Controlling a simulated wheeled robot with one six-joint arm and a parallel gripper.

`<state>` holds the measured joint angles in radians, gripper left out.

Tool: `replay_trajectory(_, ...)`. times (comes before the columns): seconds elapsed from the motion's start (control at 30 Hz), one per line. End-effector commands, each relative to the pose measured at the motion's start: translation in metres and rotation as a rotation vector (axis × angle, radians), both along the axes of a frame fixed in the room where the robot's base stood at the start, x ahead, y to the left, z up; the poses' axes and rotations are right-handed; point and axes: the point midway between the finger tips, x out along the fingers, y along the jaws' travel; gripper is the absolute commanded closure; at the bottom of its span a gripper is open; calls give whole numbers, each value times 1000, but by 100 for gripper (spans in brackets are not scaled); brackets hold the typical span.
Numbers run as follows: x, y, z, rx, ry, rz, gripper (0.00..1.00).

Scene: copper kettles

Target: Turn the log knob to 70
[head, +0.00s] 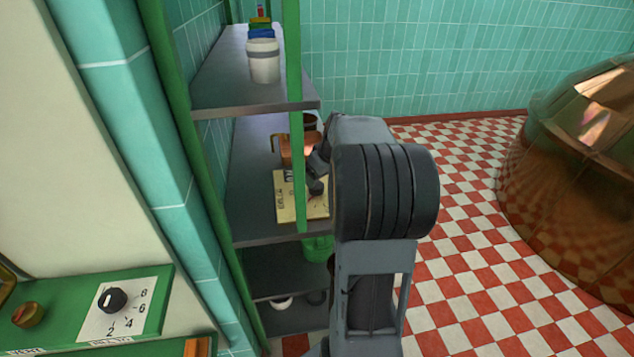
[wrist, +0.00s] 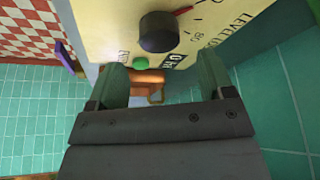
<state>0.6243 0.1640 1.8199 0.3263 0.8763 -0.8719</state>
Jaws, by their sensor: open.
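In the wrist view a cream panel (wrist: 105,25) carries a dark round knob (wrist: 158,32) with a red pointer on its right side. Printing beside it reads "LEVEL LO…", partly cut off, and a scale number looks like 80; I cannot read the exact setting. My gripper (wrist: 163,66) is open, its two fingers apart and empty. The knob lies ahead of the gap between the fingertips, not clasped. In the head view the cream panel (head: 286,204) stands on the middle shelf, partly hidden by a green post and my arm.
A copper jug (head: 283,148) stands behind the panel; a green button (wrist: 141,63) shows in the wrist view. A green shelf post (head: 296,110) is close to my arm. A white tub (head: 264,62) is on the upper shelf. Another black knob (head: 112,299) is at lower left.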

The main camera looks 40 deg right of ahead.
Motion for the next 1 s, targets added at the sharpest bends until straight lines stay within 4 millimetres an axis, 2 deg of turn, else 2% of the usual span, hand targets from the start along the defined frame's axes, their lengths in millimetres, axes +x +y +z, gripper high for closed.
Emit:
replay_trajectory(0.03, -4, -1, 11, -3, -2, -1, 25)
replay_trajectory(0.2, -17, -2, 42, -4, -2, -1, 25)
replay_trajectory(0.4, -27, -3, 66, -2, -1, -1, 25)
replay_trajectory(0.6, -32, -2, 77, 0, 1, 1, 25)
replay_trajectory(1.0, -33, -2, 78, 0, 1, 1, 25)
